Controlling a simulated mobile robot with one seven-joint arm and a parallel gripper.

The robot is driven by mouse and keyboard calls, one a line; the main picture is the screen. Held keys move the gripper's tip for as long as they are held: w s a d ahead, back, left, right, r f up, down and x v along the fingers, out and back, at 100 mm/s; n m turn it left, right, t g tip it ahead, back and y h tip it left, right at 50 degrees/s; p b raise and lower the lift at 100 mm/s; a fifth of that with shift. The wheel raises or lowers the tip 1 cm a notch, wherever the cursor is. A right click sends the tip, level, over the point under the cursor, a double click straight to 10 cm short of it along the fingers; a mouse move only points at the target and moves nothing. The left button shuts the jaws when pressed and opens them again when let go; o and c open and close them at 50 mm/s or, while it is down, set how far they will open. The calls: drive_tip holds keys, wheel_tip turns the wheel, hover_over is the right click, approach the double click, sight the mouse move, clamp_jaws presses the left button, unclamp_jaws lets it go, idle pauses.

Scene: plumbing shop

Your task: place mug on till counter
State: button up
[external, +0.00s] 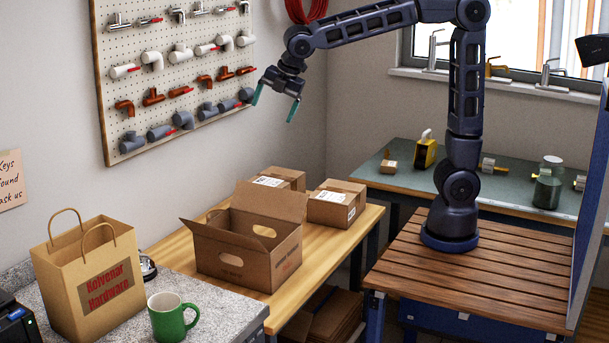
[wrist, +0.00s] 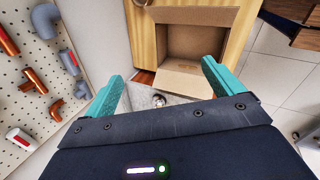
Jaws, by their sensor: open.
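A green mug (external: 171,316) with a pale inside stands upright on the grey speckled till counter (external: 218,302), near its front edge at the lower left of the external view. Its handle points right. My gripper (external: 274,103) is open and empty, high in the air in front of the pegboard, well above and apart from the mug. In the wrist view the two teal fingers of my gripper (wrist: 161,72) are spread with nothing between them. The mug does not show in the wrist view; part of the counter (wrist: 178,99) does.
A paper bag (external: 90,283) stands beside the mug, with a silver bell (external: 148,267) partly hidden behind it. An open cardboard box (external: 247,252) and closed boxes (external: 336,205) sit on the wooden table (external: 366,222). A pegboard (external: 175,88) with pipe fittings covers the wall.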

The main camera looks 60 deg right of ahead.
drive_tip(key=s+d+f+m, duration=0.1)
drive_tip(key=s+d+m, duration=0.5)
drive_tip(key=d, duration=0.4)
drive_tip(key=s+d+m, duration=0.5)
drive_tip(key=s+d, duration=0.1)
drive_tip(key=d, duration=0.4)
drive_tip(key=s+d+f+m, duration=0.3)
drive_tip(key=s+d+m, duration=0.1)
drive_tip(key=s+d, duration=0.1)
drive_tip(key=s+d+f+m, duration=0.3)
drive_tip(key=s+d+m, duration=0.1)
drive_tip(key=s, duration=0.4)
drive_tip(key=shift+d+f+m, duration=0.35)
drive_tip(key=shift+d+m, duration=0.05)
drive_tip(key=shift+m, duration=0.4)
drive_tip(key=shift+o, duration=0.9)
